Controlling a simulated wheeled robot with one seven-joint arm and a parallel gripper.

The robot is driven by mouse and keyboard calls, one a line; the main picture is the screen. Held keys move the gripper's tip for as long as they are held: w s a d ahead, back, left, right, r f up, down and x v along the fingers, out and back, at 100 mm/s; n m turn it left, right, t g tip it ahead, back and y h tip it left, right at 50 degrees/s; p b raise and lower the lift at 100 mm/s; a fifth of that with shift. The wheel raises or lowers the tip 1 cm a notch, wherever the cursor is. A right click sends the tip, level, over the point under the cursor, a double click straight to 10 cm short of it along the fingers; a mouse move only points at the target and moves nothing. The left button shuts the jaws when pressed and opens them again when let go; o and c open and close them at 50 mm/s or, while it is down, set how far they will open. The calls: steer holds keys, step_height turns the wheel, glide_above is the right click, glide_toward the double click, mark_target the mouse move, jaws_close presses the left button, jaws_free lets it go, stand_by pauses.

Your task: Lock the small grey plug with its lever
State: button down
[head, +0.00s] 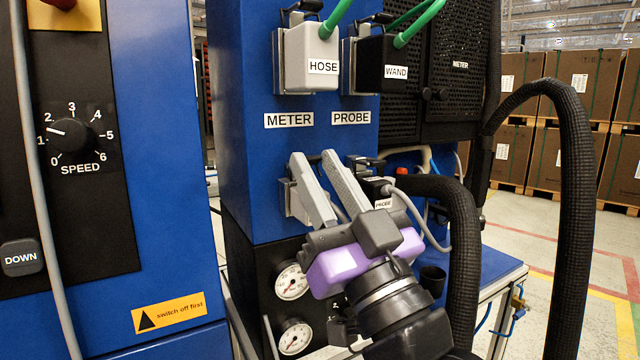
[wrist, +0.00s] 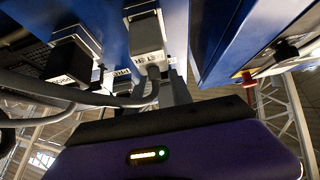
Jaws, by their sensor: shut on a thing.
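The small grey plug (wrist: 148,42) shows in the wrist view, label facing the camera and grey cable at its end. It sits at a metal socket (head: 290,200) on the blue column below the METER sign. In the head view my fingers hide most of it. My gripper (head: 318,172), purple-bodied, reaches up and left to this plug with its grey fingers on either side, shut on it. In the wrist view a finger (wrist: 181,90) stands close beside the plug. The plug's lever is largely hidden behind the fingers, so I cannot tell its position.
The small black PROBE plug (head: 378,188) is close on the right. The larger grey HOSE plug (head: 312,58) and black WAND plug (head: 384,62) sit above. Two gauges (head: 291,281) are below. A thick black hose (head: 572,200) arches at the right. A blue cabinet (head: 160,150) stands left.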

stand_by(0.3)
steer(key=c, duration=1.2)
jaws_free()
steer(key=b+v, duration=0.1)
steer(key=v, duration=0.6)
steer(key=shift+s+d+f, duration=0.15)
steer(key=shift+s+f, duration=0.1)
